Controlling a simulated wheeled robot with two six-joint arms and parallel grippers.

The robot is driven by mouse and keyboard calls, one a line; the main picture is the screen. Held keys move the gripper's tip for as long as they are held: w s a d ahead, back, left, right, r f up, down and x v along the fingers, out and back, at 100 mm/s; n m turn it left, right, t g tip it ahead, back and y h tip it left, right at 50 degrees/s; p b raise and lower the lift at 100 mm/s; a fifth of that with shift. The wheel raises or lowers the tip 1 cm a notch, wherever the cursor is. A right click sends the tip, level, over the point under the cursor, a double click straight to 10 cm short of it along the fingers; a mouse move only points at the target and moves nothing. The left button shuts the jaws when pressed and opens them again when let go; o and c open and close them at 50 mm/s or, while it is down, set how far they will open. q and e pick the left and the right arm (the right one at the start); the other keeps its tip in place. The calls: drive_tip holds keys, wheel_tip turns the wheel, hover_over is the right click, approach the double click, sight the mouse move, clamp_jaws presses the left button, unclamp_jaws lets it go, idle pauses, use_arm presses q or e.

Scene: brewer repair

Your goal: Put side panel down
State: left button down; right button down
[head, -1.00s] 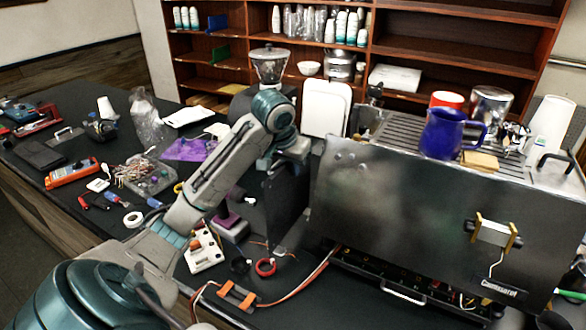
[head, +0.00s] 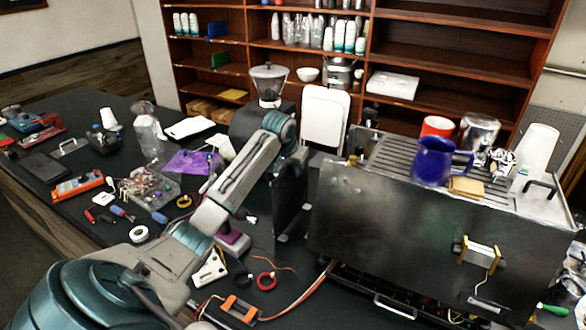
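The side panel (head: 289,202) is a dark, thin, upright sheet just left of the steel brewer (head: 400,220). Its lower edge is close to the black counter; I cannot tell whether it touches. My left arm reaches across from the lower left, and my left gripper (head: 296,158) is at the panel's upper part. The gripper looks shut on the panel, though the arm's wrist partly hides its fingers. My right gripper is not in view.
A grinder (head: 269,85) stands behind the panel. A purple-topped block (head: 232,240), red ring (head: 266,281), orange-ended tool (head: 240,309) and wires lie near the panel. A blue pitcher (head: 432,160) stands on the brewer. The counter (head: 170,255) has small clear patches.

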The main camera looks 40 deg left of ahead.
use_arm(q)
drive_tip(key=shift+f, duration=0.6)
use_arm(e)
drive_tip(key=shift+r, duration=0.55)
use_arm(q)
drive_tip(key=shift+f, duration=0.1)
drive_tip(key=c, duration=1.6)
unclamp_jaws()
drive_tip(key=shift+c, duration=0.2)
drive_tip(key=shift+s, duration=0.1)
